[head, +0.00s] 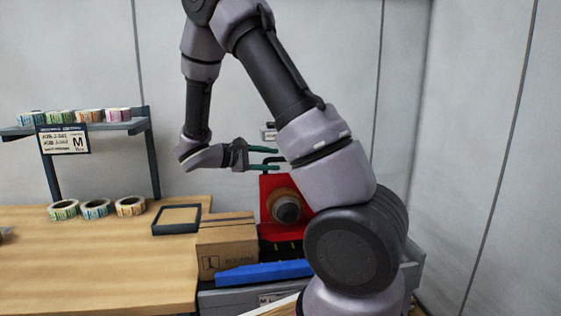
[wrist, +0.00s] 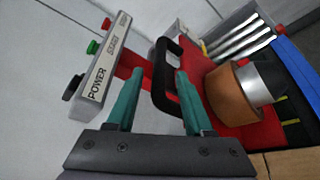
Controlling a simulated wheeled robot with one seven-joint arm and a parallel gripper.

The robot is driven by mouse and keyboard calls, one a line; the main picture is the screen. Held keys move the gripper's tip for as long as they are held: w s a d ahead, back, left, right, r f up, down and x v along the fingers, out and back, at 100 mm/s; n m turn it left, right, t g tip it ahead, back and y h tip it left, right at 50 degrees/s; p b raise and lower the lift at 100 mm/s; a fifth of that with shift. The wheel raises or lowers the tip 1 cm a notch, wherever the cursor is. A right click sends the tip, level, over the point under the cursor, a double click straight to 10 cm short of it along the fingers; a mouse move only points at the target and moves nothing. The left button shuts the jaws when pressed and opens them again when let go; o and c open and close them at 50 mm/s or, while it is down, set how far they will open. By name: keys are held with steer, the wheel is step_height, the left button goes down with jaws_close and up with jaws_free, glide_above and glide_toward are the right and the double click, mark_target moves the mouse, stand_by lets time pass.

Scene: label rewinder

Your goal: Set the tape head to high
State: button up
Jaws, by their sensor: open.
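The red machine (head: 267,187) stands behind the cardboard box, partly hidden by my arm. Its red panel also shows in the wrist view (wrist: 244,136), with a brown roll (wrist: 233,92) on a dark and silver hub (wrist: 264,82). A black loop-shaped handle (wrist: 163,70) stands out from the red panel. My gripper (head: 279,157) is open with teal fingers, at the top of the machine. In the wrist view my gripper (wrist: 158,74) has one finger on each side of the handle, without visible closure on it. I cannot tell the tape head's setting.
A grey control box (wrist: 102,72) marked POWER, with green and red buttons, is close left of the fingers. A cardboard box (head: 228,246) and blue bar (head: 262,272) are below. The wooden table (head: 95,270) is mostly clear; label rolls (head: 96,208) lie at its back.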

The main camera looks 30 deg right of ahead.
steer(key=shift+x, duration=1.85)
jaws_close()
